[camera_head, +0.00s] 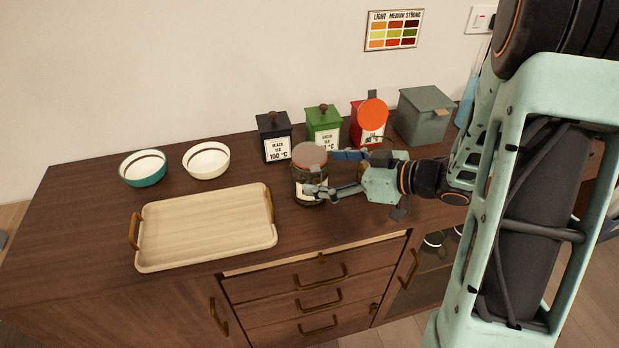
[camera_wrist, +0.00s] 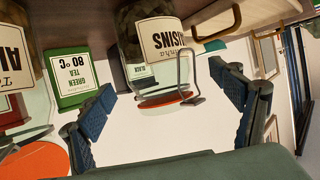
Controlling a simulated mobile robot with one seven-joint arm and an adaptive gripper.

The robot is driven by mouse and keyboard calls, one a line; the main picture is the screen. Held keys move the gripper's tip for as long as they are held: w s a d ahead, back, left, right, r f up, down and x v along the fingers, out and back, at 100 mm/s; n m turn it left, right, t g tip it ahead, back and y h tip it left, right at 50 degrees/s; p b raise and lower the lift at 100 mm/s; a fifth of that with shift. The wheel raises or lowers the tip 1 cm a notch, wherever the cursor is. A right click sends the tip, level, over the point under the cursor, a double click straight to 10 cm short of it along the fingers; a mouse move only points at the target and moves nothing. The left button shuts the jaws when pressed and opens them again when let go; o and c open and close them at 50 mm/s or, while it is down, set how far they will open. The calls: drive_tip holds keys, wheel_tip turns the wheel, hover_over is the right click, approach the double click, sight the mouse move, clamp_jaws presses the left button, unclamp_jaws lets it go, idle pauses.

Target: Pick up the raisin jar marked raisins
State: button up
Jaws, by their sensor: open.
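The raisin jar (camera_head: 309,180) is a dark-filled glass jar with an orange-red lid. It stands upright on the brown sideboard, right of the wooden tray. In the wrist view the jar (camera_wrist: 168,42) appears upside down, its white label reading "RAISINS" and a wire clasp beside its lid. My gripper (camera_head: 324,173) reaches in from the right with its fingers apart, one on the far side and one on the near side of the jar. In the wrist view the open gripper (camera_wrist: 163,82) has the jar between and just beyond its fingertips. I cannot tell whether either finger touches it.
Black (camera_head: 274,140), green (camera_head: 323,125) and red (camera_head: 355,125) tea tins stand behind. A second orange-lidded jar (camera_wrist: 12,72) has a label starting "AL". A grey-green box (camera_head: 423,117), two bowls (camera_head: 207,160) and the tray (camera_head: 205,225) share the sideboard.

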drive_tip(key=x, duration=0.5)
drive_tip(key=shift+w+d, duration=0.1)
drive_tip(key=c, duration=2)
drive_tip(key=shift+c, duration=0.2)
drive_tip(key=shift+r, duration=0.2)
